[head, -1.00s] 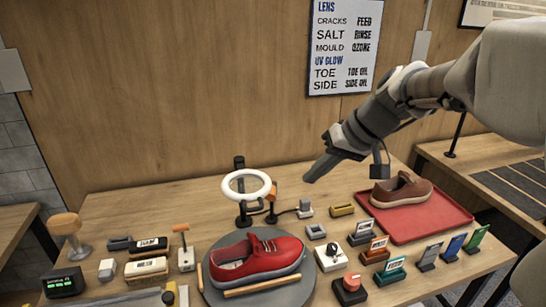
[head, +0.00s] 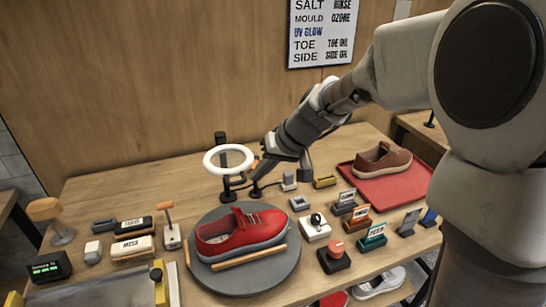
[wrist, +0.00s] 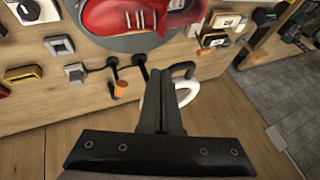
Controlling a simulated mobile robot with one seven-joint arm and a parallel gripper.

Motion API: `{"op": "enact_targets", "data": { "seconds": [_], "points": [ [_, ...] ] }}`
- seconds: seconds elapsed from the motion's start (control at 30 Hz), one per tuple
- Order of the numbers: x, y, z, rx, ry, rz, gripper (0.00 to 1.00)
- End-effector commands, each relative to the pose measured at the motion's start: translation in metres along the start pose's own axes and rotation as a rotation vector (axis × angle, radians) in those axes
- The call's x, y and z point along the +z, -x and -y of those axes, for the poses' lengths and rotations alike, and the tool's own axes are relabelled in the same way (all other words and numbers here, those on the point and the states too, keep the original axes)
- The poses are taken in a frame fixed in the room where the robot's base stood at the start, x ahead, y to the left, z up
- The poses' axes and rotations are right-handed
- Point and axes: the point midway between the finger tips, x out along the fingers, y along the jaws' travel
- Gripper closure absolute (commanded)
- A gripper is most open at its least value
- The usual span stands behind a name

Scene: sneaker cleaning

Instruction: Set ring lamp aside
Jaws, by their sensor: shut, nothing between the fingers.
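The ring lamp has a white ring (head: 207,161) held level above the table, behind the red shoe, in the head view. In the wrist view part of its white ring (wrist: 191,94) shows just right of my fingers, which hide the rest. My gripper (head: 259,176) is shut and empty, pointing down and left close to the lamp's right side. In the wrist view its fingers (wrist: 154,74) are together. I cannot tell whether they touch the lamp. The red shoe (head: 235,232) sits on a round grey turntable (head: 275,278).
A brown shoe on a red tray (head: 350,180) is at the right. Small blocks, a red-button box (head: 333,257) and upright cards (head: 373,237) stand at the front right. Brushes (head: 133,247) and a wooden-topped stand (head: 45,209) are at the left. Bare table lies left of the lamp.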

Motion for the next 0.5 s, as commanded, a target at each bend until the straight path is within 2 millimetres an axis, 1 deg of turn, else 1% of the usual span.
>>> {"op": "enact_targets", "data": {
  "seconds": [0.1,0.2,0.5],
  "points": [
    [0.0008,-0.0054,0.0078,0.0,-0.001,0.001,1.0],
    [0.0012,-0.0076,0.0107,0.0,-0.002,0.001,1.0],
    [0.0011,-0.0079,0.0109,0.0,-0.002,0.0,1.0]
  ]
}}
